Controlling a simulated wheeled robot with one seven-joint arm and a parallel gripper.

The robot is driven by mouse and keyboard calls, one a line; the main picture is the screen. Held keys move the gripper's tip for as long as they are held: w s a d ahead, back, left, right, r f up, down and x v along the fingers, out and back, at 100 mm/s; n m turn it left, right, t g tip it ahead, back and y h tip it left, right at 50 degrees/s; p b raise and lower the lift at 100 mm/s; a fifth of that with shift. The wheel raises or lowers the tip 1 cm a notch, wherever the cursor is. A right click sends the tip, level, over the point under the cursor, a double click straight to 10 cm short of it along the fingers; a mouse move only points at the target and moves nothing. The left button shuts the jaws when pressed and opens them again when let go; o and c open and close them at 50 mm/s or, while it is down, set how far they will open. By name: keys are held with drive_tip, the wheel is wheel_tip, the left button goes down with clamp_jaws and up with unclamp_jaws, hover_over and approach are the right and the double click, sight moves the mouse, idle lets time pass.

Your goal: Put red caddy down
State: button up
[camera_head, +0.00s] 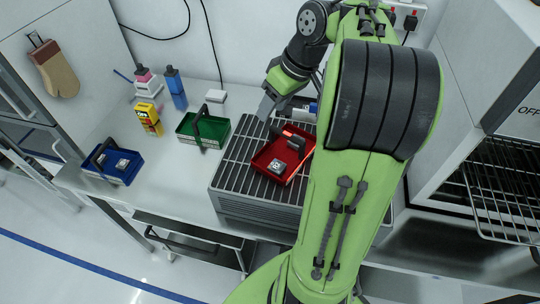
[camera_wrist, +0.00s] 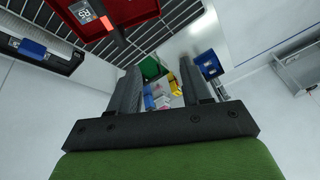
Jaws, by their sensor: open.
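The red caddy (camera_head: 264,160) sits on the grey slatted top of a box-shaped unit (camera_head: 229,180). It has a dark handle and holds a small grey square part (camera_head: 278,166). My gripper (camera_head: 266,106) is above and behind the caddy, apart from it, to its upper left in the head view. In the wrist view the fingers of my gripper (camera_wrist: 165,88) are spread with nothing between them. The red caddy shows in the wrist view (camera_wrist: 146,10) at the upper left, outside the fingers and partly cut off. My arm hides the right part of the slatted unit.
A green caddy (camera_head: 187,129) and a blue caddy (camera_head: 120,179) stand on the bench to the left. An open chamber with a wire rack (camera_head: 505,195) is at right.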

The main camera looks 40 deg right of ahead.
drive_tip(key=s+a+r+h, duration=0.1)
drive_tip(key=s+a+r, duration=0.15)
drive_tip(key=a, duration=1.05)
drive_tip(key=s+a+f+m+t, duration=0.1)
drive_tip(key=s+a+f, duration=0.1)
drive_tip(key=s, duration=0.4)
drive_tip(key=s+a+f+m+h, duration=0.1)
drive_tip(key=s+a+f, duration=0.1)
drive_tip(key=s, duration=0.4)
drive_tip(key=shift+a+f+t+h, duration=0.15)
drive_tip(key=shift+a+t+h, duration=0.15)
drive_tip(key=shift+t, duration=0.1)
drive_tip(key=shift+s, duration=0.15)
